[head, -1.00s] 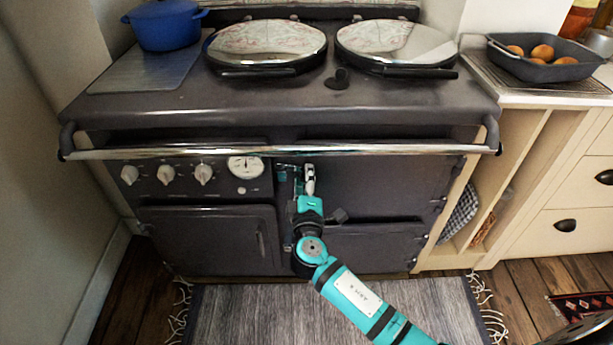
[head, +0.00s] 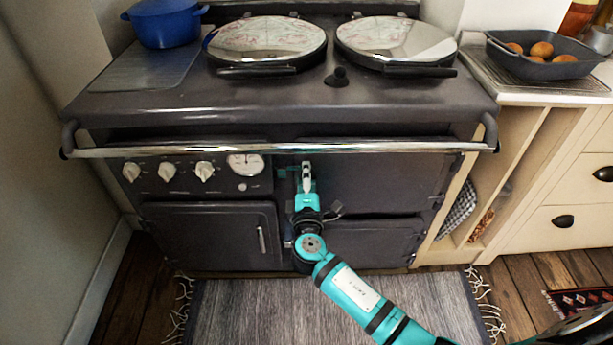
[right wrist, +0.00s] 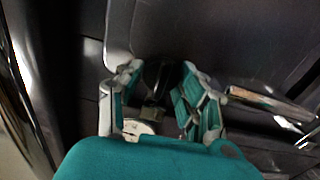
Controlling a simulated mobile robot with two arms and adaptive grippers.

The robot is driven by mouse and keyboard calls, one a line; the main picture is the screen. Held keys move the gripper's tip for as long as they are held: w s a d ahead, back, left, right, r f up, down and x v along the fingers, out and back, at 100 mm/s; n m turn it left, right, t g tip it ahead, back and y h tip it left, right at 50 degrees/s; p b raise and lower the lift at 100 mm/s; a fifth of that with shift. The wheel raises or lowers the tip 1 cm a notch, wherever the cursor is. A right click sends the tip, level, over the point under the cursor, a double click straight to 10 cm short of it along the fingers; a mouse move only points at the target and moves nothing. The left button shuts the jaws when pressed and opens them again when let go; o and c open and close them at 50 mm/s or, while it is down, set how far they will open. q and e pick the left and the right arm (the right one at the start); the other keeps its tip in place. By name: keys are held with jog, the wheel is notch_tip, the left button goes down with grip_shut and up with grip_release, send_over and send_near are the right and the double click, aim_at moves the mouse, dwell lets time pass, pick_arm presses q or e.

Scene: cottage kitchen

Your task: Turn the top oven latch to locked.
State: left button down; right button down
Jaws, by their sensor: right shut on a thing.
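The range cooker's top oven door (head: 385,182) is the dark upper right door, and it looks shut. My right gripper (head: 306,172) is at the left edge of this door, under the chrome rail. In the right wrist view its teal and grey fingers (right wrist: 160,95) are closed around a dark piece, which appears to be the top oven latch (right wrist: 154,78). The latch is mostly hidden by the fingers there, and by the gripper in the head view. Its exact angle cannot be told. My left gripper is not in view.
A chrome rail (head: 400,148) runs across the cooker front just above the gripper. White knobs (head: 168,171) and a round dial (head: 245,164) are to the left. The lower left door (head: 205,237) has an upright handle. A grey rug (head: 240,310) lies in front.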

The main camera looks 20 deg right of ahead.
jog(key=c, duration=0.8)
grip_release()
jog(key=v, duration=1.2)
